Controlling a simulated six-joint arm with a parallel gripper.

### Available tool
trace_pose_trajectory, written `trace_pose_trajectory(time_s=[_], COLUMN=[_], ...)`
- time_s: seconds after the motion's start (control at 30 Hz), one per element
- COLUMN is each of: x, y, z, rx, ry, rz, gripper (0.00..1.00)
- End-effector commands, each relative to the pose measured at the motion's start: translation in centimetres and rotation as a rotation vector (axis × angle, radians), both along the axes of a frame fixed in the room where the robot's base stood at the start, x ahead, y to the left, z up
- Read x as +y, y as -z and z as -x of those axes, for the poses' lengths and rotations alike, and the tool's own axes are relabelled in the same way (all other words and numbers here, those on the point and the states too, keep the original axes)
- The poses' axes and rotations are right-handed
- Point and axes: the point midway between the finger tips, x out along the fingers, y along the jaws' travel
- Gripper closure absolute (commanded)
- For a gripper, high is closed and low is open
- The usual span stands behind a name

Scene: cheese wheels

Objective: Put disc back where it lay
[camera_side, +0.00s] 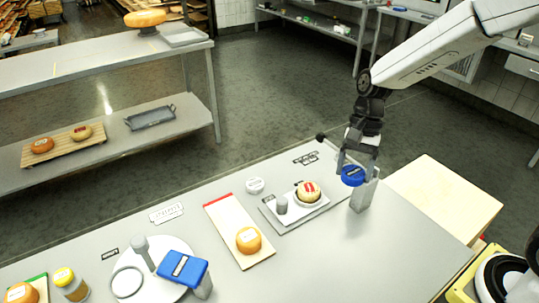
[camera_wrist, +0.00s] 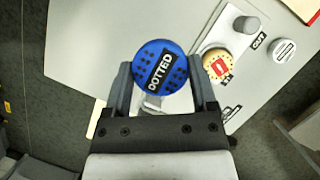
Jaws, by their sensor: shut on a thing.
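A blue disc (camera_side: 352,176) is between the fingers of my gripper (camera_side: 357,162) at the right end of the bench. In the wrist view the disc (camera_wrist: 160,67) shows its face, with a dotted pattern and a black label reading "DOTTED". My gripper (camera_wrist: 158,76) is shut on it, one finger at each side. A grey upright block (camera_side: 363,196) stands on the bench just below and right of the disc in the side view. I cannot tell whether the disc touches the block. The disc's underside is hidden.
Left of the block, a grey tray (camera_side: 288,222) holds a small red-labelled cheese (camera_side: 307,193) and a grey cylinder (camera_side: 281,205). A white round tub (camera_side: 255,185) stands behind it. Further left are a cheese board (camera_side: 223,218) and a white round plate (camera_side: 178,250) with a post.

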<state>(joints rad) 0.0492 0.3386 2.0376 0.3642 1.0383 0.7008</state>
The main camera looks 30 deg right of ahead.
Motion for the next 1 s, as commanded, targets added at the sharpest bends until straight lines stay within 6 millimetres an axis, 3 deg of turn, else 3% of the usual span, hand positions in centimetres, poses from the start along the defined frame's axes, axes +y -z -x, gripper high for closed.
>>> trace_pose_trajectory(time_s=[0.3,1.0], x=[-0.2,-0.2], y=[-0.8,-0.9], z=[1.8,2.0], rx=[0.000,-0.001], ry=[0.000,0.004], rz=[0.000,0.000], gripper=[0.93,0.93])
